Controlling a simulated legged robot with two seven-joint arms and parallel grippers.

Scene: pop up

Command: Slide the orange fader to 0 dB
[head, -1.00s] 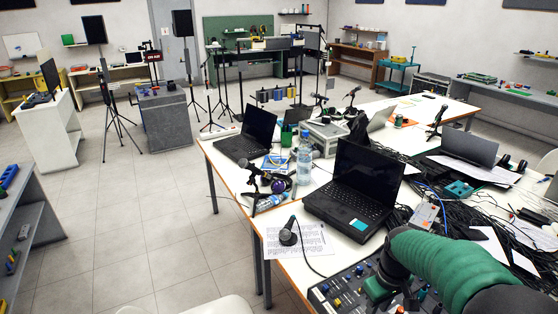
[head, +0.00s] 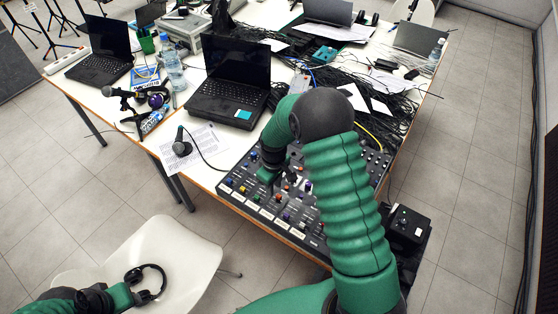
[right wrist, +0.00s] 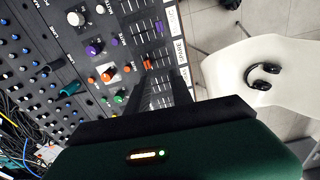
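The mixing console (head: 240,190) lies on the front end of the white table, with rows of coloured knobs and faders. In the right wrist view, an orange cap (right wrist: 148,64) that looks like the fader sits in the fader row, close to my fingertips. My right gripper (head: 283,176) is low over the console; in the right wrist view (right wrist: 163,78) its two dark fingers stand apart with console surface showing between them. I cannot tell whether they touch the cap. In the head view the orange fader cannot be made out. My left gripper (head: 122,296) is at the lower left; its fingers are unclear.
A white chair (head: 165,245) with black headphones (head: 148,283) stands by the table's front left. A microphone (head: 181,146) on paper and an open laptop (head: 230,85) are beyond the console. Tangled black cables (head: 345,80) lie to the right.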

